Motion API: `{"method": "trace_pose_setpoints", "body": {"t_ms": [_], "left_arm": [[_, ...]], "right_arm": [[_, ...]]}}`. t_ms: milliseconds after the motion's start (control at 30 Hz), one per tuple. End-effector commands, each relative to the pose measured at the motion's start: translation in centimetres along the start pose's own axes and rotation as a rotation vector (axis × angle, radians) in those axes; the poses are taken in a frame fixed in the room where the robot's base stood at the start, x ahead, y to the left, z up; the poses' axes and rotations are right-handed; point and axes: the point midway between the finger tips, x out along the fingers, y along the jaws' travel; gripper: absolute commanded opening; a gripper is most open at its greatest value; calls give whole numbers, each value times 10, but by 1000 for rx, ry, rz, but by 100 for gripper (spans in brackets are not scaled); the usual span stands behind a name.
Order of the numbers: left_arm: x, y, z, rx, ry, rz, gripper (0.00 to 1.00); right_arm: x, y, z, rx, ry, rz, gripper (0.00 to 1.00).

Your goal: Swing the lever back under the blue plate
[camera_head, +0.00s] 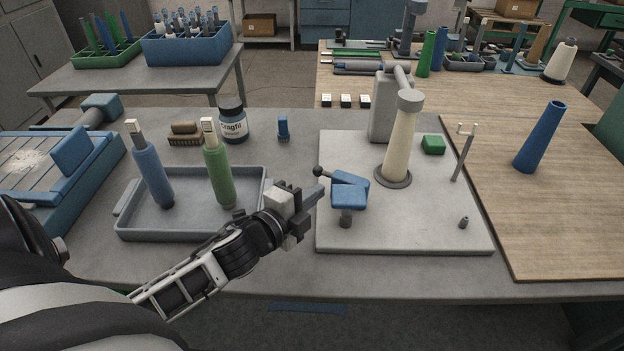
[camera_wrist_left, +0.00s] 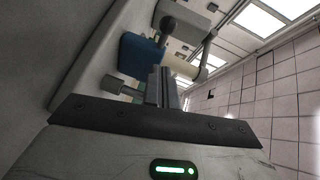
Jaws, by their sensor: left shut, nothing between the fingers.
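The blue plate (camera_head: 349,192) sits on a short grey post at the left side of the pale winder base (camera_head: 440,225). The lever's black ball knob (camera_head: 318,171) sticks out to the left of the plate's far edge. My left gripper (camera_head: 319,192) is shut and empty, just left of the blue plate and on the near side of the knob. In the left wrist view its fingers (camera_wrist_left: 163,86) point toward the blue plate (camera_wrist_left: 138,53) and the dark knob (camera_wrist_left: 168,23). I cannot tell whether they touch either. My right gripper is out of view.
A cream cone (camera_head: 401,140) stands on the base beside a grey housing (camera_head: 383,105). A grey tray (camera_head: 257,187) with a blue and a green bobbin is left of my gripper. A blue cone (camera_head: 540,137) stands on the wooden board at right. Table in front is clear.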

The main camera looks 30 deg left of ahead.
Motion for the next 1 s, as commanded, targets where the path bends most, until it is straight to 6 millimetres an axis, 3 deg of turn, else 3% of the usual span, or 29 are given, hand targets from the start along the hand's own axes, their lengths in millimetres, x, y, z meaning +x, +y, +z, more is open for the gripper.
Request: {"method": "trace_pose_setpoints", "body": {"t_ms": [100, 300, 800, 1000], "left_arm": [[16, -1, 13, 3, -3, 1, 0], [30, 0, 26, 0, -1, 1, 0], [32, 0, 29, -2, -2, 1, 0], [40, -3, 39, -3, -16, -2, 0]], "right_arm": [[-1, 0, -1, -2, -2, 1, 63], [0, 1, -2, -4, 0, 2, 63], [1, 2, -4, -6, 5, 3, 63], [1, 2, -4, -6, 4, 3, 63]]}}
